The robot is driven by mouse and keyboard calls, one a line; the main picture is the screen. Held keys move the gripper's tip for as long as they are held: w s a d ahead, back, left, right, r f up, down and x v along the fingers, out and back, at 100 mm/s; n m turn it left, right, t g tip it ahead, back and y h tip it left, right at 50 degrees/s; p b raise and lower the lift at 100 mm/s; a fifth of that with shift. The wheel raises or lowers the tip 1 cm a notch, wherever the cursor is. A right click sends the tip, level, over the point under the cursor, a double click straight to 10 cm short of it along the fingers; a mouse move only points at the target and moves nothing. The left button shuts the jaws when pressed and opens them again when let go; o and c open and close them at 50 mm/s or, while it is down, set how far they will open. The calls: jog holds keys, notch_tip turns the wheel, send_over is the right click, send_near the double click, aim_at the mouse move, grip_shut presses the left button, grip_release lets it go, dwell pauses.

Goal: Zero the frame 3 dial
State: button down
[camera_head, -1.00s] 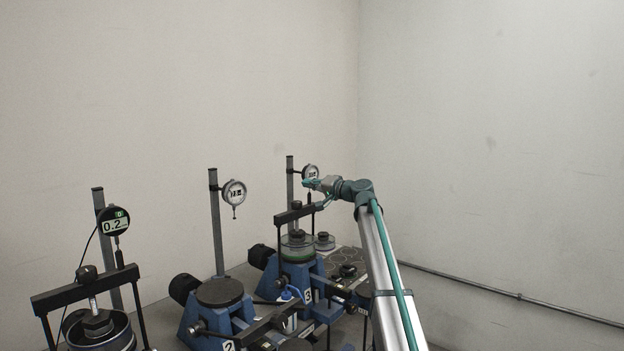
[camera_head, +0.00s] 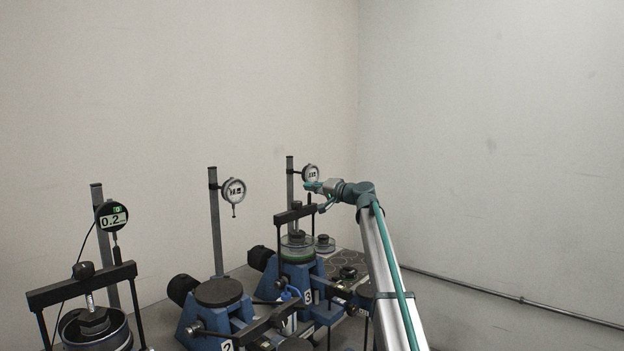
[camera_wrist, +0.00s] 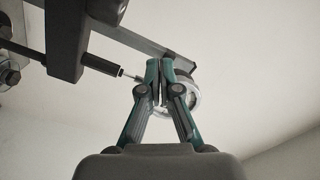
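The frame 3 dial (camera_head: 311,172) is a round white-faced gauge on a grey post (camera_head: 290,185) above the blue lever frame marked 3 (camera_head: 300,272). Its reading is too small to make out. My gripper (camera_head: 309,186) is at the dial's lower edge in the head view. In the wrist view, my gripper's teal fingers (camera_wrist: 160,68) are drawn together with only a thin gap, and nothing shows held between them. The dial's round rim (camera_wrist: 194,92) is partly hidden behind the fingers. I cannot tell whether they touch it.
A dark crossbar (camera_wrist: 68,40) and rod (camera_wrist: 102,66) lie left of my fingers in the wrist view. Frame 2's dial (camera_head: 233,191) hangs on its own post to the left. A digital dial (camera_head: 112,217) reading 0.2 is farther left.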

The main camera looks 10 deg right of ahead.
jog(key=shift+w+d+b, duration=0.35)
jog(key=shift+b, duration=0.05)
dwell(0.4)
jog(key=shift+f, duration=0.2)
jog(key=shift+s+f+b, duration=0.2)
jog(key=shift+f+b, duration=0.05)
jog(key=shift+b, duration=0.2)
jog(key=b+v, duration=0.1)
jog(key=v, duration=0.4)
jog(key=shift+s+d+f, duration=0.1)
jog(key=shift+s, duration=0.3)
